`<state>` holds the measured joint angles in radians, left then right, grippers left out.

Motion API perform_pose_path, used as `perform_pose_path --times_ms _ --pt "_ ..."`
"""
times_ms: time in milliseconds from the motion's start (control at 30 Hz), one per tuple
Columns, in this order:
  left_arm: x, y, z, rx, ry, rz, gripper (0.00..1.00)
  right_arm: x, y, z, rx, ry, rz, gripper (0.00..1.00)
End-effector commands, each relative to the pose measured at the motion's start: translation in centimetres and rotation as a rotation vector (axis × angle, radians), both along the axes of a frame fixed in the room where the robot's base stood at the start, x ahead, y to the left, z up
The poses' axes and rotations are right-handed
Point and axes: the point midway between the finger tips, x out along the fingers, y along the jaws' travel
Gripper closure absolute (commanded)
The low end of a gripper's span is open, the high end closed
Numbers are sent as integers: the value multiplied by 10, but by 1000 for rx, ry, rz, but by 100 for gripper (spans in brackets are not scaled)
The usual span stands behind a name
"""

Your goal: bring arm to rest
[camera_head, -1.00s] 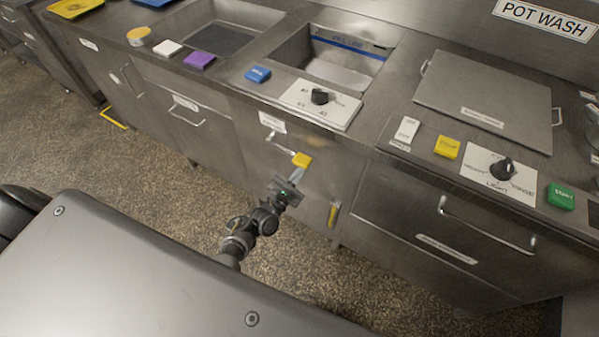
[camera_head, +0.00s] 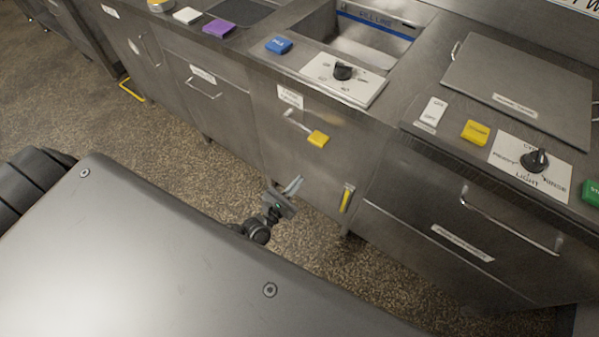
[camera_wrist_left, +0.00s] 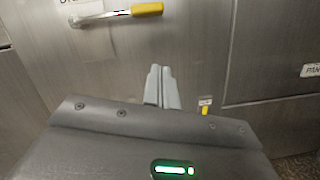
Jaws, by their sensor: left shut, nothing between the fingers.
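My left gripper (camera_head: 292,187) is in front of the steel cabinet front, over the floor, below the yellow-ended lever. In the left wrist view its two grey fingers (camera_wrist_left: 161,88) are together with nothing between them. Its tips point at the cabinet panel and look apart from the lever. The lever's yellow handle (camera_head: 318,139) sticks out from the panel; it also shows in the left wrist view (camera_wrist_left: 147,9). My right gripper is not in either view.
A smaller yellow handle (camera_head: 346,199) sits low on the cabinet. A drawer with a bar handle (camera_head: 508,224) is at the right. The counter above carries a dial panel (camera_head: 343,78), a blue button (camera_head: 279,45) and a sink (camera_head: 365,38). Bare floor (camera_head: 150,150) lies at the left.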

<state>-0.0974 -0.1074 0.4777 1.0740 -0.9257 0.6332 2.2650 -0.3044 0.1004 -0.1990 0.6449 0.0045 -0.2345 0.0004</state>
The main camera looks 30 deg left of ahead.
Motion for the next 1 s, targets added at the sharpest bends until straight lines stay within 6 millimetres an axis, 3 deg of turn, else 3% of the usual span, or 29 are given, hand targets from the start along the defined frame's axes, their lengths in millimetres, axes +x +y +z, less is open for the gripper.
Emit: perform_pose_path --times_ms 500,667,767,867,1000 --pt "0 0 0 11 -3 3 100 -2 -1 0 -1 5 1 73" --pt "2 -1 -7 205 -11 31 100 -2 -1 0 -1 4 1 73" --pt "3 -1 -33 492 30 63 100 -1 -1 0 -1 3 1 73" --pt "-1 -9 -76 862 94 31 100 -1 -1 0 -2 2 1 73" --pt "-32 -18 -150 1401 164 -155 100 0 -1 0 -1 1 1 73"
